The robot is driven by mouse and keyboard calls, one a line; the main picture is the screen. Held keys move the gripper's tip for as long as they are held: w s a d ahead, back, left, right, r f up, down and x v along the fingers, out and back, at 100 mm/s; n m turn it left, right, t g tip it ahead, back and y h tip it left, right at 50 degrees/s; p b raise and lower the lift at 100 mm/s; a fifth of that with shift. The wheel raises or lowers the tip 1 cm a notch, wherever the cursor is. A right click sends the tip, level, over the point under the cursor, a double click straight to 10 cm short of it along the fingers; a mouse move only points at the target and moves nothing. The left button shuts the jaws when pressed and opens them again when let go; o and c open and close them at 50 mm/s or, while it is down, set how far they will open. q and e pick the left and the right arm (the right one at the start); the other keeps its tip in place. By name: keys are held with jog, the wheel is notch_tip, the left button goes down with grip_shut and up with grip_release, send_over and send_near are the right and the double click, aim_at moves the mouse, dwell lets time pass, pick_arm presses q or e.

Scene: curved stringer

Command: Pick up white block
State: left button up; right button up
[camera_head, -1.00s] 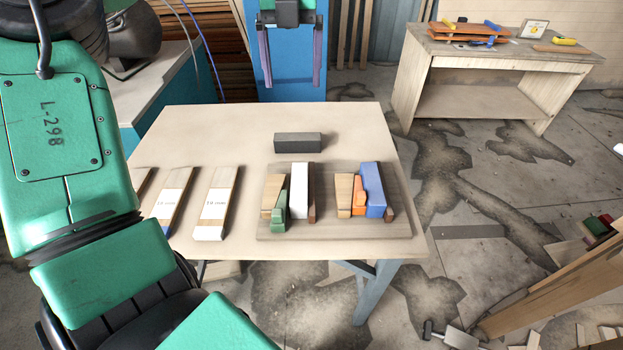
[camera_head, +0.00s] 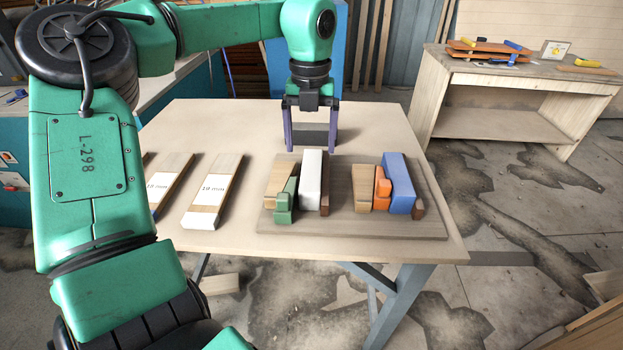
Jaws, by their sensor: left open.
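The white block (camera_head: 312,182) stands on a wooden board (camera_head: 345,229) on the table, between a green piece (camera_head: 284,203) with a light wood piece (camera_head: 278,181) on its left and a dark brown strip (camera_head: 325,194) on its right. My left gripper (camera_head: 311,150) points down above and just behind the far end of the white block. Its two purple fingers are spread apart with nothing between them. I cannot tell whether the fingertips touch anything. My right gripper is not in view.
An orange piece (camera_head: 382,184) and a blue block (camera_head: 399,183) stand on the board's right half. Labelled wood strips (camera_head: 214,192) lie to the left. The table's right side (camera_head: 410,140) is clear.

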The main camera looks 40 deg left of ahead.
aim_at(311, 168)
pick_arm(q)
notch_tip(311, 168, down, 5)
jog(key=shift+w+f+p, duration=0.1)
jog(key=shift+f+p, duration=0.05)
jog(key=shift+p, duration=0.5)
jog(key=shift+w+f, duration=0.1)
jog(key=shift+f, duration=0.4)
jog(key=shift+r, duration=0.1)
grip_shut()
